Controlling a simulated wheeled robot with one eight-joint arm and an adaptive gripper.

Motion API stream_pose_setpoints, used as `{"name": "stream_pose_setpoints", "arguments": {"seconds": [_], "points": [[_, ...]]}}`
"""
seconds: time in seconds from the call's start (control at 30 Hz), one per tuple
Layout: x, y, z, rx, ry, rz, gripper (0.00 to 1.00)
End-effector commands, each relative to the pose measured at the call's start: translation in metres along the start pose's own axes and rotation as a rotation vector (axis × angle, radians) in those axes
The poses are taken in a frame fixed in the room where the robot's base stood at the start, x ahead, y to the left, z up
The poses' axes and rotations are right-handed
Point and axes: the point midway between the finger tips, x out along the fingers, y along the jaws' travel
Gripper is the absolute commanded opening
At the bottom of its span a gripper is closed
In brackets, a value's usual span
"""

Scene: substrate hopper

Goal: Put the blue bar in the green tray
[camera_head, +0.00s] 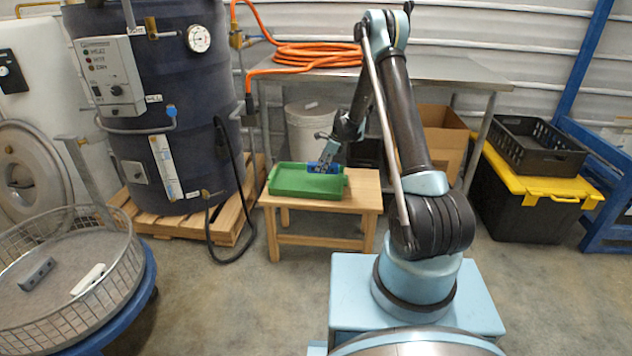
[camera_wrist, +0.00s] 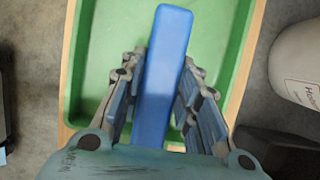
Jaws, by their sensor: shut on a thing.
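The green tray (camera_head: 292,184) lies on a low wooden table in the head view. My gripper (camera_head: 326,160) is over the right part of the tray. It is shut on the blue bar (camera_head: 318,168). In the wrist view the blue bar (camera_wrist: 166,70) sits between the fingers of my gripper (camera_wrist: 160,95) and points away from the palm. The green tray (camera_wrist: 105,50) is behind and below it in that view. I cannot tell whether the bar touches the tray floor. No other thing shows in the tray.
The low wooden table (camera_head: 362,192) bears the tray. A wire basket (camera_head: 75,265) with two small bars stands at the left. A dark tank (camera_head: 165,100) is behind on a pallet. A metal bench (camera_head: 440,72) with a coiled orange hose stands behind the table.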

Motion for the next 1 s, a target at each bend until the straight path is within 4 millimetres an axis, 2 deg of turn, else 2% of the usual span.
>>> {"name": "stream_pose_setpoints", "arguments": {"seconds": [0.1, 0.37, 0.6, 0.97, 1.0], "points": [[0.016, 0.000, -0.007, -0.001, 0.000, 0.000, 0.02], [0.030, 0.000, -0.013, -0.001, 0.000, 0.001, 0.02], [0.056, 0.000, -0.023, -0.002, 0.000, 0.001, 0.02], [0.061, 0.000, -0.025, -0.002, 0.000, 0.001, 0.02], [0.061, 0.000, -0.025, -0.002, 0.000, 0.001, 0.39]]}}
